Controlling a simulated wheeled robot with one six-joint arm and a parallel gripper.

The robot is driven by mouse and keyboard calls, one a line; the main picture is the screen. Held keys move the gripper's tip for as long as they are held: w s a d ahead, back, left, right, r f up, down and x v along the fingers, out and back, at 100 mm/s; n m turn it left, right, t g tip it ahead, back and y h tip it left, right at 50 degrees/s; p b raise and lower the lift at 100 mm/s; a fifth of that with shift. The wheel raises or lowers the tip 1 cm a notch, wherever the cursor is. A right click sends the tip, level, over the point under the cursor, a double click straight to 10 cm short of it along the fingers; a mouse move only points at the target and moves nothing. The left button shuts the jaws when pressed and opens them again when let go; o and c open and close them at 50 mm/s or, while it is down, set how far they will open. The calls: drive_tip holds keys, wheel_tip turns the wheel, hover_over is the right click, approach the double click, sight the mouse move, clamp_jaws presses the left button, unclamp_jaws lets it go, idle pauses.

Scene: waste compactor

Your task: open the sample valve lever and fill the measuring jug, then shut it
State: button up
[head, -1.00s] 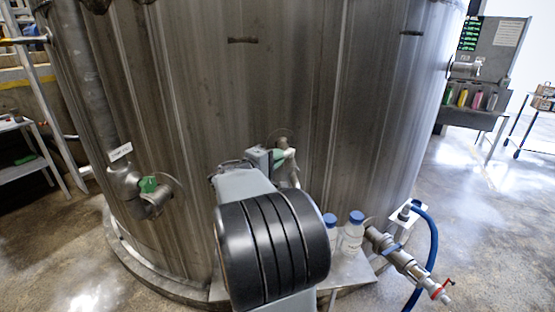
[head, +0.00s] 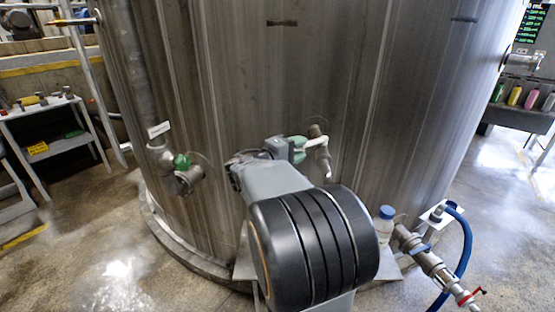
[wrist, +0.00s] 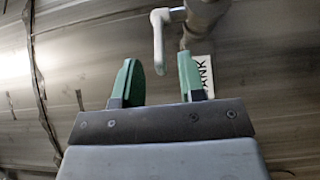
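A small valve (head: 316,132) with a pale lever-shaped part (head: 325,160) sticks out of the steel tank wall, just right of my gripper (head: 298,148) in the head view. In the wrist view my gripper (wrist: 160,75) has its two green fingers apart with nothing between their pads. The pale lever-shaped part (wrist: 159,40) hangs down beyond the fingers, its lower end in line with the gap. I cannot tell its distance from the fingertips. I cannot make out a measuring jug; my arm hides part of the low shelf.
A second valve (head: 182,175) with a green part is on the tank at left. A blue-capped bottle (head: 387,224) stands on the low metal shelf (head: 390,268). A pipe with a red handle (head: 465,296) and a blue hose (head: 466,245) jut out at lower right.

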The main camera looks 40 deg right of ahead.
drive_tip(key=a, duration=0.9)
drive_tip(key=shift+w+a+b, duration=0.25)
drive_tip(key=shift+w+b, duration=0.1)
drive_tip(key=shift+b, duration=0.05)
